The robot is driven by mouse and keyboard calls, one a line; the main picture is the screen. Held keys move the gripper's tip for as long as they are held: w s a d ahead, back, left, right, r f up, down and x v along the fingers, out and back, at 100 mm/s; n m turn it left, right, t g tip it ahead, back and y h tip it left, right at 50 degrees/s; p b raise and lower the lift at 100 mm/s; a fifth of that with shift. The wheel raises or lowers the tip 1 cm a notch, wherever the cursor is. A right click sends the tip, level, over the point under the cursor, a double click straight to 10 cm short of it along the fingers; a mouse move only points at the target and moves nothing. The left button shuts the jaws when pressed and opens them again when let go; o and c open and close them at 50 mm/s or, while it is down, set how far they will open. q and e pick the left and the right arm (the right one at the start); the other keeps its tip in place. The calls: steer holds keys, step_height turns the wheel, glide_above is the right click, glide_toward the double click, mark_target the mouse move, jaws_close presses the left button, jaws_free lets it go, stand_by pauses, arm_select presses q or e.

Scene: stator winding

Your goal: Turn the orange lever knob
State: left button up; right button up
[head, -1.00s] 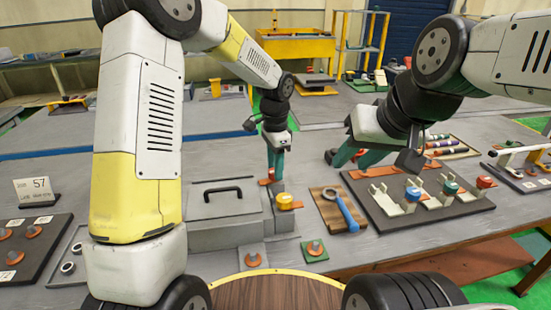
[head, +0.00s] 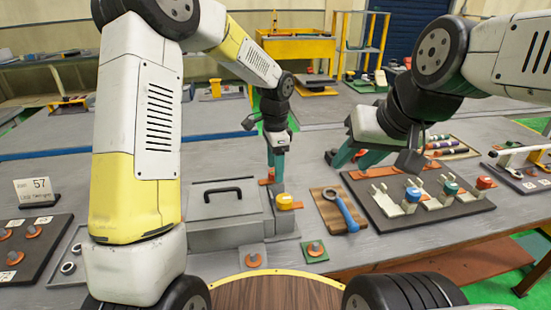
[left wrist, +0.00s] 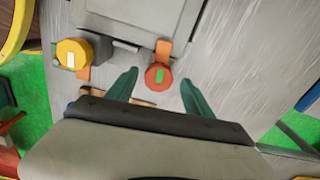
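The orange lever knob (left wrist: 158,77), with a green mark on top, sits at the edge of the grey box fixture (head: 222,205). In the head view its orange lever (head: 266,182) shows just below my left gripper (head: 277,170). In the left wrist view my left gripper (left wrist: 159,77) is open, one green finger on each side of the knob, with gaps visible. A yellow knob (left wrist: 74,53) is beside it, also in the head view (head: 284,198). My right gripper (head: 378,158) appears open and empty above the rack; its wrist partly hides it.
A dark rack (head: 390,218) with coloured knobs stands at the right. A wooden board (head: 328,212) with a blue ring tool (head: 345,212) lies between it and the fixture. Small orange pegs on plates (head: 315,250) sit in front.

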arm_select(q)
step_height(320, 180, up, 7)
steer(key=shift+r, duration=0.35)
stand_by(0.3)
steer(key=shift+s+a+r, duration=0.1)
steer(key=shift+r, duration=0.05)
steer(key=s+a+r+n+t, duration=0.3)
steer(key=s+a+r+n, duration=0.3)
steer(key=s+a+r, duration=0.25)
steer(key=s+a+n+t, duration=0.1)
steer(key=s+n, duration=0.1)
steer(key=s, duration=0.2)
steer(key=s+a+n+t+h, duration=0.1)
steer(key=s+a+n, duration=0.1)
steer(key=s, duration=0.3)
steer(key=s+a+r+n+t+h, duration=0.1)
steer(key=s+a+n, duration=0.1)
steer(key=s+n, duration=0.2)
steer(key=shift+s, duration=0.75)
steer(key=shift+r, duration=0.1)
